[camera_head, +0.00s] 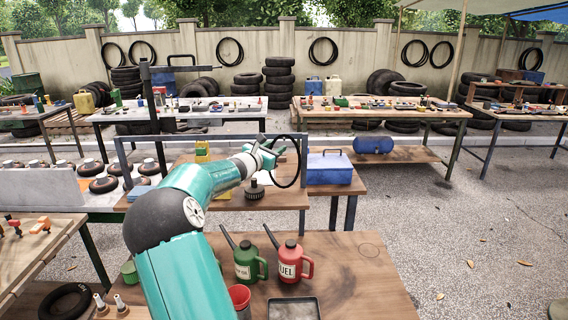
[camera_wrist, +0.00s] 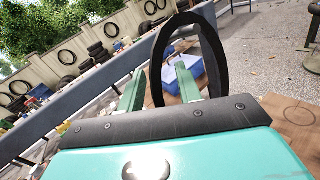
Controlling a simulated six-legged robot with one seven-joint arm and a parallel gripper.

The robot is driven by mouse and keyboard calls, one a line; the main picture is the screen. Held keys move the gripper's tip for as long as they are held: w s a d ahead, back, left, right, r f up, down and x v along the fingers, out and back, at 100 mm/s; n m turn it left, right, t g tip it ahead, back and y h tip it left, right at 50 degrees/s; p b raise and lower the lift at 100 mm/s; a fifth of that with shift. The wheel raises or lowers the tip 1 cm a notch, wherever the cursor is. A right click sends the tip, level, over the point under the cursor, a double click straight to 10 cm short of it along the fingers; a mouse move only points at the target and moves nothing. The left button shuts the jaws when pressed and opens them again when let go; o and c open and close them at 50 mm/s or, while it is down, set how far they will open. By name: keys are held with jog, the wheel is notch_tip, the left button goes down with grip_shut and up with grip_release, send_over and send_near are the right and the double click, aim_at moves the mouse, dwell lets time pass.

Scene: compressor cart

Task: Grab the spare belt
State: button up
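The spare belt is a thin black loop (camera_head: 298,168) hanging at the right end of a grey metal frame's top bar (camera_head: 215,137). It shows large in the wrist view (camera_wrist: 157,72), its top at the bar. My gripper (camera_head: 270,148) is at the belt's left side. In the wrist view its two green fingers (camera_wrist: 160,85) are apart. The belt's left strand shows between them, and the right finger points into the loop. I cannot tell whether either finger touches the belt.
A blue toolbox (camera_head: 331,168) stands right behind the belt. A dark knobbed part (camera_head: 254,190) sits on the bench below. Green (camera_head: 250,262) and red (camera_head: 289,262) oil cans stand on the front table with a grey tray (camera_head: 293,309). Paved ground lies open to the right.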

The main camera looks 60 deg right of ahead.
grip_shut()
jog(key=shift+r, duration=0.1)
jog(key=s+a, duration=0.4)
jog(key=a, duration=0.4)
jog(key=s+a, duration=0.4)
jog(key=a, duration=0.4)
jog(key=shift+r, duration=0.2)
